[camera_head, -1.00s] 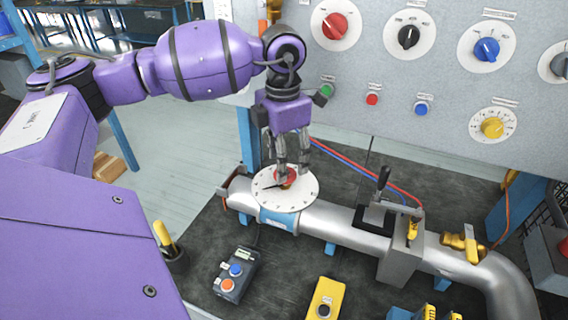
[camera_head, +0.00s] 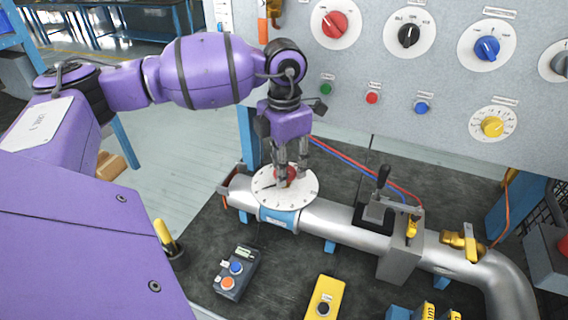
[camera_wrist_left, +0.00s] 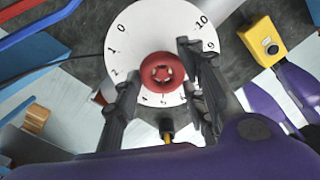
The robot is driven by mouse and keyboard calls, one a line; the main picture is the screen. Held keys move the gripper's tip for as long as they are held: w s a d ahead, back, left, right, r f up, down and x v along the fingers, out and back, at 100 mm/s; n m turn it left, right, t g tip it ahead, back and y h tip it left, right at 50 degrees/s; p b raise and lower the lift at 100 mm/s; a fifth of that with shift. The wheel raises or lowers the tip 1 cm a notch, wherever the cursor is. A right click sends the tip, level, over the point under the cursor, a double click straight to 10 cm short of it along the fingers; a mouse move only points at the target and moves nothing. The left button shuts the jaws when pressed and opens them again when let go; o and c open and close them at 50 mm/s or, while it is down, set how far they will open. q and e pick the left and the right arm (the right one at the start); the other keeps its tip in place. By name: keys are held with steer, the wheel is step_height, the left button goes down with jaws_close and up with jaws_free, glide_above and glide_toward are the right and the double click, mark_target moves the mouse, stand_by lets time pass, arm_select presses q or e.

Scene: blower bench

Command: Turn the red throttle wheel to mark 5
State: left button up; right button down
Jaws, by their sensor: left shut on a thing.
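The red throttle wheel (camera_head: 287,174) sits in the middle of a white numbered dial (camera_head: 303,193) on the silver pipe. My left gripper (camera_head: 291,180) points down at the wheel and is shut on it, with a finger on either side. In the left wrist view, the wheel (camera_wrist_left: 162,72) lies between the fingers, and the white dial (camera_wrist_left: 135,42) shows marks 0, 1, 2 and 9, 10. The fingers hide part of the dial. A dark pointer shows at the left of the wheel in the head view; its exact mark is too small to read.
A panel with knobs and buttons (camera_head: 450,95) stands behind the bench. A black-handled lever (camera_head: 382,178) and a brass valve (camera_head: 463,243) are along the pipe to the right. A button box (camera_head: 234,274) and a yellow box (camera_head: 324,298) lie in front.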

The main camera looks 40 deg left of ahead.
arm_select(q)
steer(key=o, duration=1.1)
steer(key=shift+a, duration=0.2)
step_height(320, 180, up, 12)
stand_by(0.3)
